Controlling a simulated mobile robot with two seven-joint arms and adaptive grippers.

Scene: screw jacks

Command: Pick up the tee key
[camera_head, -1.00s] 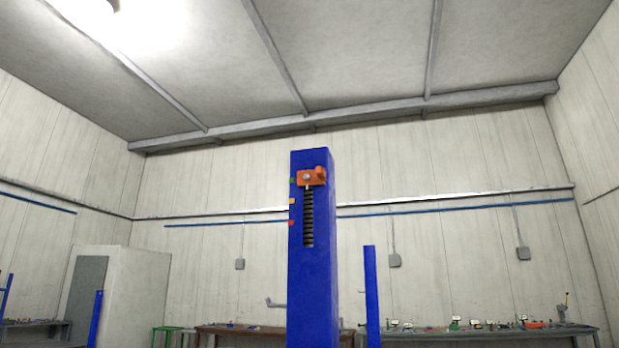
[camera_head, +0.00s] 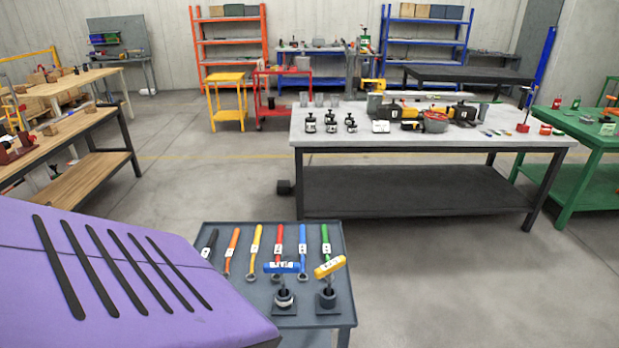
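Two T-handled keys stand upright on a small dark grey table (camera_head: 337,243) in the lower middle of the head view. One tee key has a blue crossbar (camera_head: 281,267) with a white label. It stands in a round holder with a light ring (camera_head: 284,300). The other has a yellow crossbar (camera_head: 329,266) with a label, tilted in the picture, and stands in a dark socket (camera_head: 327,299). I cannot tell which of them the task means. Neither of my grippers is in view, and nothing touches the keys.
Wrenches with coloured handles, such as the red one (camera_head: 277,247), lie behind the keys. A purple slotted surface (camera_head: 120,285) covers the lower left and partly hides the table. A grey-topped bench (camera_head: 450,139) stands behind. Open floor (camera_head: 450,270) lies to the right.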

